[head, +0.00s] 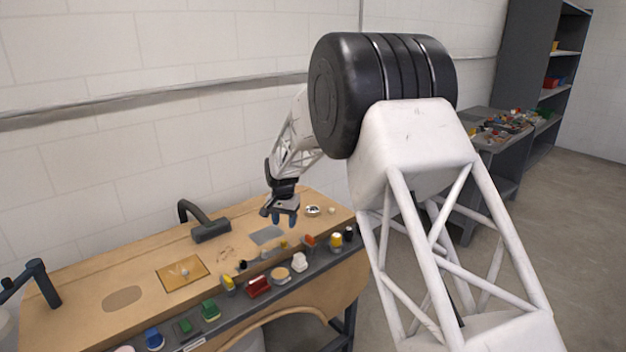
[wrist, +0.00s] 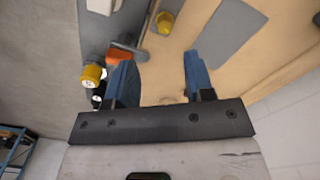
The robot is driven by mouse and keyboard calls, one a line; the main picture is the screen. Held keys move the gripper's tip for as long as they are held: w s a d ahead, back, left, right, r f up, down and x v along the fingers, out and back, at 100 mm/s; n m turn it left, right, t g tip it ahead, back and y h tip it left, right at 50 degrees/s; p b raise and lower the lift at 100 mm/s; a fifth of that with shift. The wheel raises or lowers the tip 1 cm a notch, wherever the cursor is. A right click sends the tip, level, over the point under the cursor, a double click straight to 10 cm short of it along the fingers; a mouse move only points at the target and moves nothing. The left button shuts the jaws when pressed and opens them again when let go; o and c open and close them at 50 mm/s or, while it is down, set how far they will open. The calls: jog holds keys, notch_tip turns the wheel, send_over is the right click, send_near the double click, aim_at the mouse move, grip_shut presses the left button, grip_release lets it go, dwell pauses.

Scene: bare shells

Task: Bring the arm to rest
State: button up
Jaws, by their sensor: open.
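My gripper (head: 283,217) is above the right part of the wooden workbench (head: 150,250). In the wrist view its two blue fingers (wrist: 160,85) stand apart with nothing between them but the bench top below. My white lattice arm, with a large black joint, fills the right half of the head view and hides part of the room behind it.
Red (head: 258,287) and green items (head: 210,310) line the front ledge. A black bent fixture (head: 210,230) stands at the back.

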jog(key=s+d+r+n+t, duration=0.1)
jog(key=s+d+r, duration=1.9)
jog(key=s+d, duration=0.7)
jog(key=s, duration=0.6)
jog(key=s+d+n+t, duration=0.1)
jog(key=s+d, duration=0.3)
jog(key=s, duration=0.7)
jog(key=s+d+f, duration=0.1)
jog(key=s+d, duration=0.4)
jog(key=s, duration=0.6)
jog(key=shift+s+t, duration=0.15)
jog(key=shift+t, duration=0.15)
